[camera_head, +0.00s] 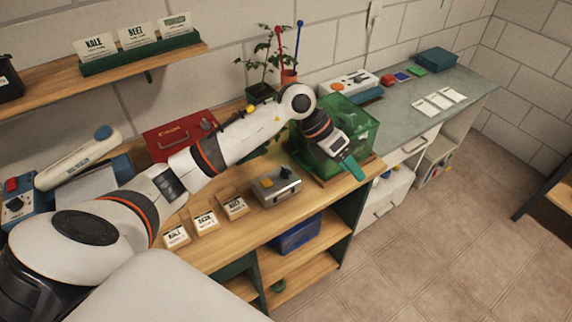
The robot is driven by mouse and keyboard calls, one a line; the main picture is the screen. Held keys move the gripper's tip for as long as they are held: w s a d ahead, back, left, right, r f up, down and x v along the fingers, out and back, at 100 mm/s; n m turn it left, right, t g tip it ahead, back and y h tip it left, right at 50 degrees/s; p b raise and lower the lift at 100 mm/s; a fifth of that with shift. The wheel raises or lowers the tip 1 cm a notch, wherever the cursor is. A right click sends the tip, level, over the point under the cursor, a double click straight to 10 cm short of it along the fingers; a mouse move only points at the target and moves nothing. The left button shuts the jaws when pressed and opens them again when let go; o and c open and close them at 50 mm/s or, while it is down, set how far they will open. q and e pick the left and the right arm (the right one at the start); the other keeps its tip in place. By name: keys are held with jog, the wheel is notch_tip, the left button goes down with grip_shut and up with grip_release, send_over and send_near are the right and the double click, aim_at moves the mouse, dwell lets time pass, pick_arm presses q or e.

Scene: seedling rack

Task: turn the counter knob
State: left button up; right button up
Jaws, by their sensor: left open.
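A small grey metal box (277,187) sits on the wooden bench near its front edge. It has a yellow part and a dark part on top and a small round knob (284,173) towards its right side; I cannot make out the knob's setting. My left gripper (353,168) with teal fingers is open, in front of the green translucent box and to the right of and beyond the grey box. It appears apart from the grey box. My right gripper is not in view.
A green translucent box (362,127) stands behind my left gripper. Several seed packets (205,221) lie left of the grey box. A red case (180,134) is behind my arm.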

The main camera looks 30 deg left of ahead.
pick_arm(q)
jog(key=a+g+y, duration=0.1)
jog(key=a+y, duration=0.4)
jog(key=a, duration=0.6)
jog(key=n+g+y, duration=0.1)
jog(key=n+y, duration=0.1)
jog(key=y, duration=0.1)
send_over(286, 169)
notch_tip(286, 169, down, 9)
jog(key=p, duration=0.4)
jog(key=shift+s+f, duration=0.1)
jog(key=shift+f+m+p, duration=0.3)
jog(key=shift+f, duration=0.35)
